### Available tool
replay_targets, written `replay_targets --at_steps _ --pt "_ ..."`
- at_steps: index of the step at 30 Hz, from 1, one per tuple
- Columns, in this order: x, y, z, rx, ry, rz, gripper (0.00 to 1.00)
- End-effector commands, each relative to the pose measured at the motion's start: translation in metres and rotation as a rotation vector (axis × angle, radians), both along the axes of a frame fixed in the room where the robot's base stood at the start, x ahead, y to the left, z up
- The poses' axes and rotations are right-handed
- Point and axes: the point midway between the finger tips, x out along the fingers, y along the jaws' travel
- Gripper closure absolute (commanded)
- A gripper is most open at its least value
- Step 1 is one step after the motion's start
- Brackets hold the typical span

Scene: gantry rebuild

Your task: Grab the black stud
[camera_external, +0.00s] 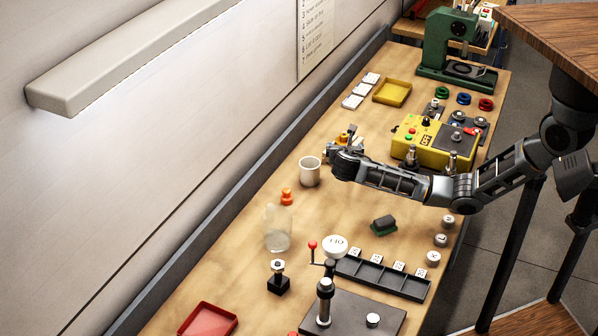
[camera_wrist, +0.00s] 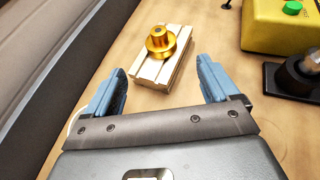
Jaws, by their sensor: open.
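My gripper (camera_wrist: 160,75) is open, with its blue fingers apart and nothing between them. In the outside view my gripper (camera_external: 342,146) is low over the middle of the bench. Ahead of the fingers, a brass flanged piece (camera_wrist: 160,42) stands on a pale wooden block (camera_wrist: 150,73). No piece is clearly the black stud. One candidate is a black block with a short post and pale nut (camera_external: 278,281), well in front of my gripper. Another is a dark rounded post on a black base (camera_wrist: 300,76), right of my gripper in the wrist view.
A yellow box (camera_external: 432,140) stands right of my gripper. A white cup (camera_external: 310,171), an orange piece (camera_external: 287,197) and a clear jar (camera_external: 278,232) stand nearby. A black slotted tray (camera_external: 383,275) and a press with a red-knobbed lever (camera_external: 325,290) are nearer the front.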

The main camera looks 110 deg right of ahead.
Motion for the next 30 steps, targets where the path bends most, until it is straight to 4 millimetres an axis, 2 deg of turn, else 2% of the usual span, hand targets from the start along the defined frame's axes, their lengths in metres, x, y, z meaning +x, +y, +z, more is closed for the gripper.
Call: replay_targets --at_steps 8,15,23,26,29,30 --pt "0.000 0.000 0.000 0.000 0.000 0.000 0.12" --pt "0.000 0.000 0.000 0.000 0.000 0.000 0.33" --pt "0.002 -0.001 0.001 -0.004 -0.003 0.007 0.34" --pt "0.018 -0.007 0.007 -0.041 -0.023 0.066 0.34" --pt "0.055 -0.016 0.024 -0.123 -0.066 0.207 0.34" --pt "0.076 -0.018 0.033 -0.166 -0.090 0.286 0.34"
